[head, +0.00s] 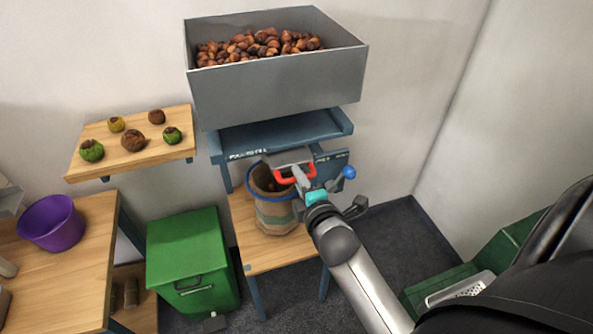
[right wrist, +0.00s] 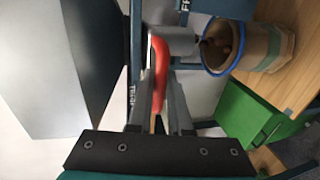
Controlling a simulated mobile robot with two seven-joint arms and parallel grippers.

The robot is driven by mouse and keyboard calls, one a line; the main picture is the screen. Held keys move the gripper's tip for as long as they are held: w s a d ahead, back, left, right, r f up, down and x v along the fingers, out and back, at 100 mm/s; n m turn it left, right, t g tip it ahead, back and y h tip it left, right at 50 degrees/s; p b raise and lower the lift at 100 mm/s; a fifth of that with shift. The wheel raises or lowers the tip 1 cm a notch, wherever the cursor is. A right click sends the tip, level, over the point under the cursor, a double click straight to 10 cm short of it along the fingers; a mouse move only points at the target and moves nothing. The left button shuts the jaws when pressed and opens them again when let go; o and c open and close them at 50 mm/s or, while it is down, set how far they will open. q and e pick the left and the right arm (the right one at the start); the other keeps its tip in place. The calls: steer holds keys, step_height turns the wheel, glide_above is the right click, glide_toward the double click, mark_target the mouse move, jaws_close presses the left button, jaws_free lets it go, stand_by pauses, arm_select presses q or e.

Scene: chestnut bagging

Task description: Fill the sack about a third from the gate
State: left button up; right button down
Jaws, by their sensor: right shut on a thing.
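The grey hopper (head: 275,97) stands high at the back and holds many brown chestnuts (head: 260,45). Under it is the gate's grey plate (head: 288,157) with a red handle (head: 283,178). My right gripper (head: 301,180) is shut on the red handle, which also shows between its fingers in the right wrist view (right wrist: 158,75). The tan sack (head: 276,216) with a blue rim stands open below the gate. Some brown chestnuts (right wrist: 212,50) show at its mouth in the right wrist view; how full it is I cannot tell. My left gripper is not in view.
The sack stands on a wooden stand (head: 262,250) within the blue frame. A green lidded bin (head: 190,255) is to its left. A wall shelf (head: 100,160) holds several round items. A purple bowl (head: 50,224) sits on the left table. A green crate (head: 440,285) lies at right.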

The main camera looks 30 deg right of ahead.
steer(key=shift+s+a, duration=0.2)
steer(key=shift+s, duration=0.4)
steer(key=c, duration=0.8)
jaws_free()
steer(key=shift+c, duration=0.2)
steer(key=shift+s, duration=0.15)
steer(key=v, duration=1.5)
steer(key=shift+b, duration=0.4)
steer(key=shift+d+r, duration=0.1)
